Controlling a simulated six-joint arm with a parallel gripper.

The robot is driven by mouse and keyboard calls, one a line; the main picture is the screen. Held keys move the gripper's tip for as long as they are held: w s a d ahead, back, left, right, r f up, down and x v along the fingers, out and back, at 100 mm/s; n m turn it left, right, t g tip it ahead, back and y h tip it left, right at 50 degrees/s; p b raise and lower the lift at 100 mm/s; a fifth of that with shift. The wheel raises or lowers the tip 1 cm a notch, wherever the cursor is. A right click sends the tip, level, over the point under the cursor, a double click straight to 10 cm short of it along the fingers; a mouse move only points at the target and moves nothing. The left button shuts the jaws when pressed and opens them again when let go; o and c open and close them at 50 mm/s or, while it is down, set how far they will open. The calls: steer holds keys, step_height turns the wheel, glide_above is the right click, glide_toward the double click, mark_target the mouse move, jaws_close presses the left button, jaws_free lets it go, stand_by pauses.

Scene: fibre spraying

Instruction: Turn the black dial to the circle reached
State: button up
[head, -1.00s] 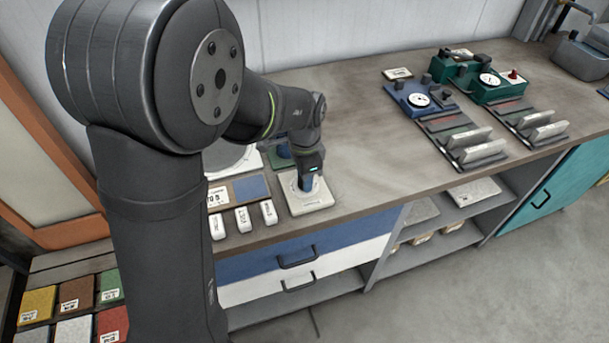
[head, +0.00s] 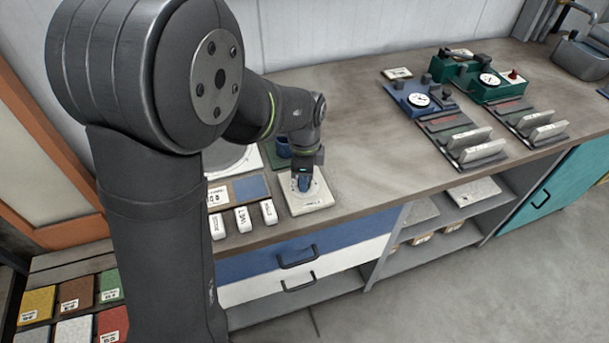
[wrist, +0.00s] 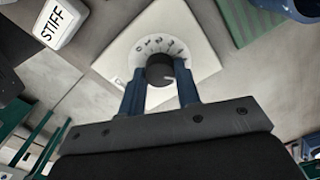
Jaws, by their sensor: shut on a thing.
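The black dial (wrist: 160,70) sits on a round grey scale with small dark marks, on a pale square plate (wrist: 200,45). A light pointer line shows on its face, pointing to the right in the wrist view. My gripper (wrist: 161,88) has its two blue fingers on either side of the dial and is shut on it. In the head view my gripper (head: 304,181) points down onto the plate (head: 308,205) near the front edge of the bench. The dial itself is hidden there by the fingers.
White labelled blocks (head: 243,219) stand left of the plate; one reads STIFF (wrist: 62,22). A dark blue cup (head: 283,147) on a green mat is just behind my gripper. Blue (head: 418,99) and green devices stand at the right rear. The bench between is clear.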

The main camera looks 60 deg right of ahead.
steer(key=shift+r, duration=0.1)
steer(key=o, duration=1)
step_height(320, 180, up, 17)
steer(key=shift+r, duration=0.2)
steer(key=shift+f, duration=0.1)
step_height(320, 180, down, 17)
steer(key=shift+f, duration=0.2)
stand_by(0.6)
